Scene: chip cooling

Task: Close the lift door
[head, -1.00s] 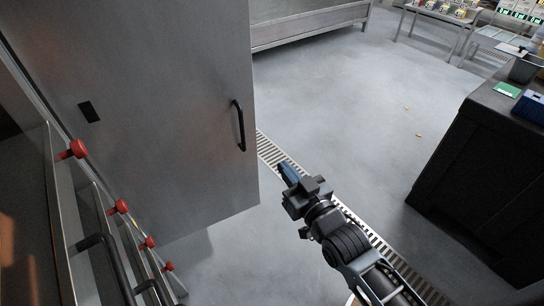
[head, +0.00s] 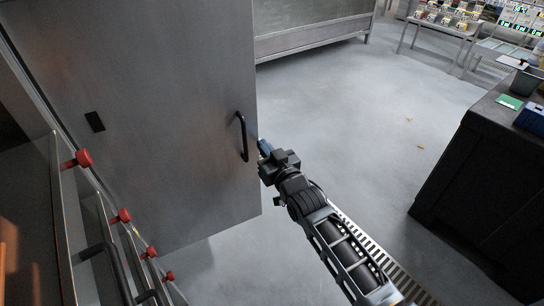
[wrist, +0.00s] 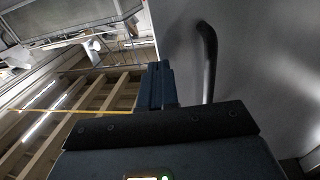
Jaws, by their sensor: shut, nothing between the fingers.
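The lift door (head: 165,120) is a large grey metal panel at the left of the head view, standing swung open. Its black bar handle (head: 243,137) is near the door's free right edge. The handle also shows in the wrist view (wrist: 208,62), just right of the fingers. My gripper (head: 264,147) is shut and empty, close to the door's free edge beside the handle. In the wrist view my gripper (wrist: 157,85) points past the door edge. I cannot tell whether it touches the door.
Racks with red knobs (head: 122,216) stand at the lower left. A black cabinet (head: 480,170) stands at the right with a green card and blue box on top. A metal tank (head: 315,28) is at the back. The grey floor (head: 350,105) between is mostly clear.

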